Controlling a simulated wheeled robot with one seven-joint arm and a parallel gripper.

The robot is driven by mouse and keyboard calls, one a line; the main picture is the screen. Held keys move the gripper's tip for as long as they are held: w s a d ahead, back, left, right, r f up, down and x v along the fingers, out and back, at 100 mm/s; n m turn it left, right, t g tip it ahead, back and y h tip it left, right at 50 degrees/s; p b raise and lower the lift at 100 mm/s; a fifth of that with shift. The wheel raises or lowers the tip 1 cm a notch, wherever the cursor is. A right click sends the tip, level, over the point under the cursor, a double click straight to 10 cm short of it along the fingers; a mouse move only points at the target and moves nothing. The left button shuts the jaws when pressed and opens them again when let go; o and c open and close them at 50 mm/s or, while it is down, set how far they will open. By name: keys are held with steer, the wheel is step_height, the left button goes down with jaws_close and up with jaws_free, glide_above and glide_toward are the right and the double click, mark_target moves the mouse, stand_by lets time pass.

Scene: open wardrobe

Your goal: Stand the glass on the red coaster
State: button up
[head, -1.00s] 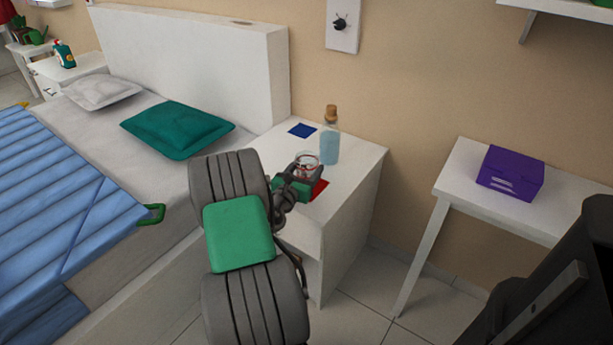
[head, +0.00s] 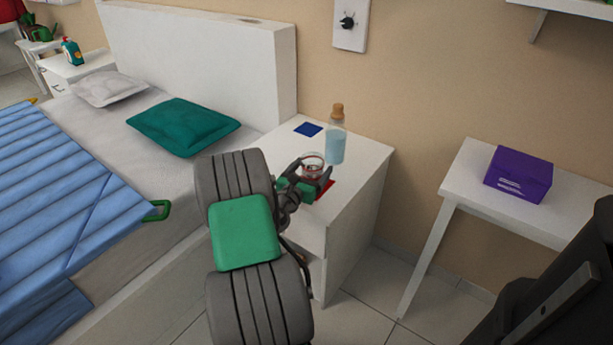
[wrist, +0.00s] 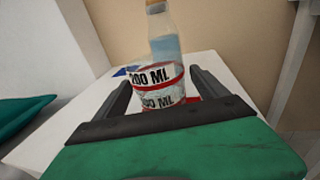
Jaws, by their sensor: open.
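The clear glass (head: 312,165) with red bands and "200 ML" lettering is upright on the white bedside table. It also shows in the wrist view (wrist: 158,88), between the two fingers. My gripper (head: 308,174) is open around the glass, with a finger on each side. The red coaster (head: 325,187) shows in part beside and below the gripper; the rest is hidden. A strip of red (wrist: 192,100) shows at the right of the glass in the wrist view. I cannot tell how fully the glass rests on the coaster.
A corked bottle of pale blue liquid (head: 336,138) stands close behind the glass. A blue coaster (head: 308,129) lies farther back on the bedside table (head: 362,160). The bed with a teal pillow (head: 183,126) is left. A purple box (head: 518,174) sits on a side table at right.

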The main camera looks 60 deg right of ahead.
steer(key=w+a+f+m+t+y+p, duration=0.1)
steer(key=w+a+m+y, duration=0.3)
steer(key=a, duration=0.6)
steer(key=w+a+m+y, duration=0.2)
steer(key=a+m, duration=0.4)
steer(key=a, duration=0.4)
steer(key=w+a+f+m+t+y+p, duration=0.1)
steer(key=w+a+m+y, duration=0.3)
steer(key=a, duration=0.7)
steer(key=s+a+r+m+y, duration=0.2)
steer(key=a+y, duration=0.1)
steer(key=a, duration=0.9)
steer(key=s+a+r+m+y, duration=0.2)
steer(key=s+a+y, duration=0.1)
steer(key=a, duration=1)
steer(key=shift+s+a+r+y, duration=0.25)
steer(key=shift+r+y, duration=0.15)
steer(key=shift+y, duration=0.3)
